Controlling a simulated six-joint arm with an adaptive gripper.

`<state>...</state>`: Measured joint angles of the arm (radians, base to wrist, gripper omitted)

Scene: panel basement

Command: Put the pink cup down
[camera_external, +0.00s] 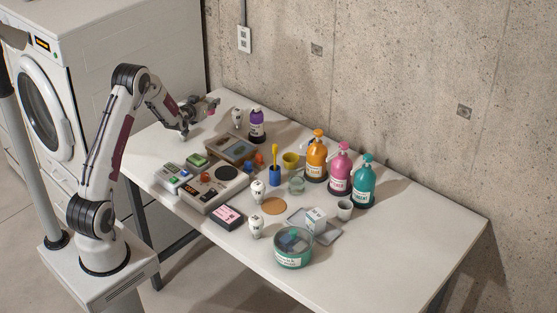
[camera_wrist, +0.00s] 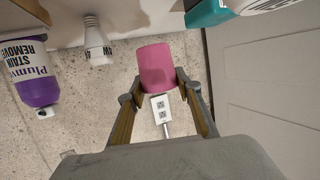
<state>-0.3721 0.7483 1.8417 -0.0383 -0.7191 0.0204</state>
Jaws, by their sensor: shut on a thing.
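The pink cup (camera_wrist: 157,67) sits between the fingers of my gripper (camera_wrist: 159,88) in the wrist view, which is shut on it. In the external view my gripper (camera_external: 203,108) is over the back left part of the white table (camera_external: 400,248). Only a small pink patch of the cup (camera_external: 211,112) shows there, the rest being hidden by the fingers. I cannot tell exactly how high the cup is above the table.
A white bulb (camera_external: 237,117) and a purple stain remover bottle (camera_external: 257,127) stand just right of my gripper. Orange (camera_external: 316,158), pink (camera_external: 339,170) and teal (camera_external: 363,183) bottles stand along the wall. The table's right end is clear.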

